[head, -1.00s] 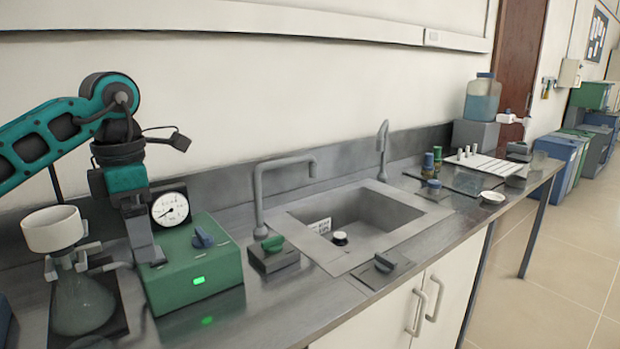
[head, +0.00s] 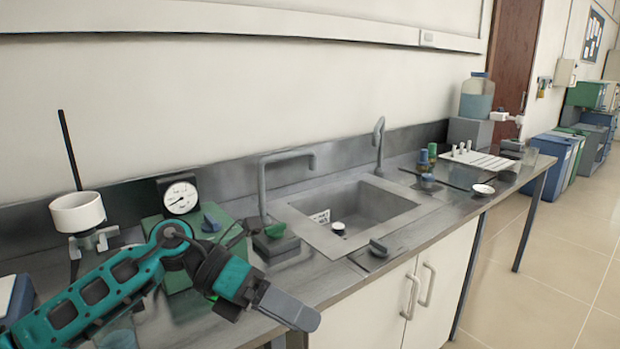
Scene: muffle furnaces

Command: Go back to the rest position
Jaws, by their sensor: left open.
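My left gripper (head: 290,307) is in the head view at the lower middle. Its arm comes in from the lower left, and its fingers point to the lower right, over the front edge of the bench. It is open and nothing shows between its fingers. My arm covers much of the green box (head: 151,226) with the round dial gauge (head: 181,197), and most of the flask below the white funnel. My right gripper is not in view.
A white funnel (head: 77,212) on a stand is at the left, close to my arm. The steel sink (head: 374,208) with two taps is in the middle. A bottle of blue liquid (head: 476,100) stands at the far right. Floor (head: 560,260) is clear at right.

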